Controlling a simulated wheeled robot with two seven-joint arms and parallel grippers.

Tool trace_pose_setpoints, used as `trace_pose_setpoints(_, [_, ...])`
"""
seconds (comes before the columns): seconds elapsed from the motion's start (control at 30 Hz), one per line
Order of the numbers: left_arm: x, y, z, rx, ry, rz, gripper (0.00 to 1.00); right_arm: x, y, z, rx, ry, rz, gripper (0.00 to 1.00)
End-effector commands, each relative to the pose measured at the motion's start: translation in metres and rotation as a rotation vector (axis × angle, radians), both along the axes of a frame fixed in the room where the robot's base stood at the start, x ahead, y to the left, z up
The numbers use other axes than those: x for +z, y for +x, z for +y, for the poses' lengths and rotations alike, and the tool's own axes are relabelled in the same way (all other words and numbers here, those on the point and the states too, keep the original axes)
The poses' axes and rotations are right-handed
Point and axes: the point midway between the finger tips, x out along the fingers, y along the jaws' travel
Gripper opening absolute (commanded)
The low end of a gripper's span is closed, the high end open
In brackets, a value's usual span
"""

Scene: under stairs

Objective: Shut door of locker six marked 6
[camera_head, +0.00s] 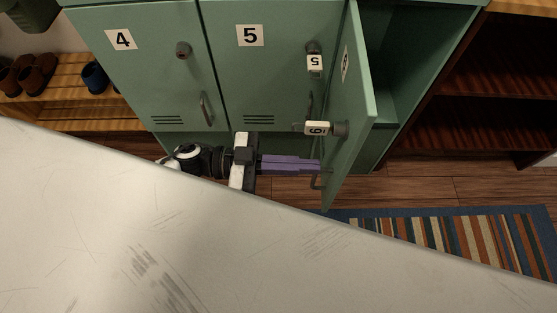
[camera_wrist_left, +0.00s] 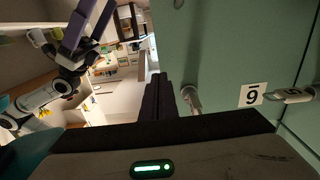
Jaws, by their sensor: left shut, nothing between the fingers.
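The green door of locker six (camera_head: 350,105) stands open, roughly square to the locker fronts, its outer face turned left. A tag marked 6 (camera_head: 317,128) hangs from the key in its lock; the door's 6 label (camera_wrist_left: 253,94) shows upside down in the left wrist view. My right gripper (camera_wrist_left: 88,27) is open and empty at the upper left.
Closed locker doors 4 (camera_head: 150,70) and 5 (camera_head: 260,85) are left of the open door. The inside of locker six (camera_head: 400,80) shows to its right. A striped rug (camera_head: 470,235) lies on the wooden floor. Dark shelves (camera_head: 490,90) stand at the right, and a shoe rack (camera_head: 65,100) at the left.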

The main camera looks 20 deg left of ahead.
Motion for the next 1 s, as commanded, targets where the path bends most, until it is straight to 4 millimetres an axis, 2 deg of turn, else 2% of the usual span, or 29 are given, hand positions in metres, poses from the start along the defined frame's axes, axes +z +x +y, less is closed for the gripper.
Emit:
trace_pose_setpoints(0.1, [0.001,0.006,-0.021,0.0,-0.002,-0.001,0.0,0.0,0.0,0.0,0.001,-0.001,0.0,1.0])
trace_pose_setpoints(0.3, [0.0,0.011,-0.039,0.001,0.0,0.0,0.0,0.0,0.0,0.0,0.001,-0.001,0.001,1.0])
trace_pose_setpoints(1.0, [0.001,0.012,-0.045,0.044,-0.001,0.004,0.0,0.003,0.0,0.0,-0.001,-0.001,0.001,1.0])
